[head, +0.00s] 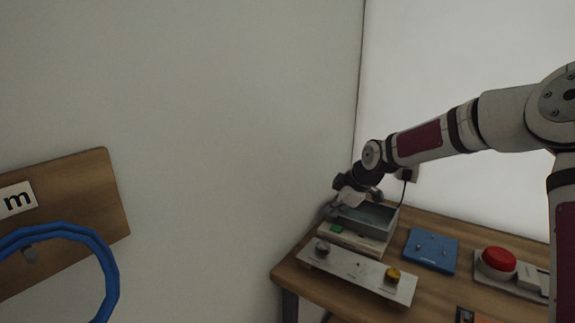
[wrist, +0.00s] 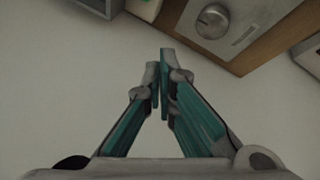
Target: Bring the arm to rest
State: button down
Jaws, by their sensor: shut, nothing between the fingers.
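My arm reaches in from the right in the head view, over the back of the wooden table. My gripper (wrist: 159,72) is shut and empty, its two teal-sided fingers meeting at the tips in the wrist view. In the head view my gripper (head: 346,196) is small and dark-on-light, close to the grey box at the table's left end. I cannot tell whether it touches the box there. In the wrist view a pale plain surface lies behind the fingers.
The wooden table (head: 451,290) bears a grey open box (head: 377,218), a metal panel with knobs (head: 358,272), a blue plate (head: 431,250) and a red button (head: 498,260). A knob (wrist: 212,20) shows in the wrist view. A blue hose (head: 110,270) hangs by a wooden wall board (head: 108,210).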

jog(key=s+d+r+m+g+h, duration=0.1)
jog(key=s+r+m+h, duration=0.4)
jog(key=s, duration=0.8)
jog(key=s+d+r+m+g, duration=0.1)
jog(key=s+d+r+m, duration=0.15)
jog(key=s+r, duration=0.8)
jog(key=s+f+m, duration=0.1)
jog(key=s+m, duration=0.3)
jog(key=s, duration=0.7)
jog(key=s+f+m+y, duration=0.1)
jog(key=s+m, duration=0.3)
jog(key=s, duration=0.7)
jog(key=shift+d+f, duration=0.25)
jog(key=shift+f, duration=0.25)
